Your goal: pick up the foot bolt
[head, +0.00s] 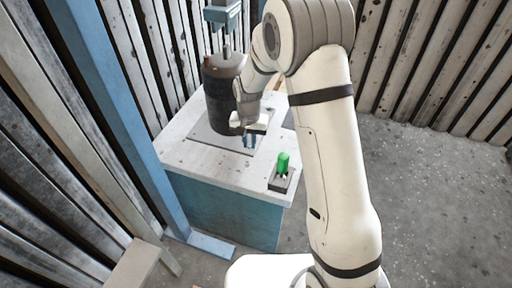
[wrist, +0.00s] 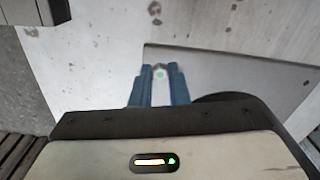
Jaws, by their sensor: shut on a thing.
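My gripper (head: 249,142) is low over the white bench top, just in front of the dark cylindrical blower housing (head: 222,92). Its blue fingers also show in the wrist view (wrist: 159,78), closed with a narrow gap. A small grey piece, which I take for the foot bolt (wrist: 159,66), shows between the fingertips, and the fingers hide most of it. I cannot tell whether it is clear of the surface below. In the head view it is too small to make out.
A green block (head: 283,162) stands in a small grey holder (head: 281,182) at the bench's front right corner. A flat grey plate (head: 208,138) lies under the housing. A blue post (head: 125,115) rises left of the bench (head: 205,168). Slatted walls stand behind; the right floor is clear.

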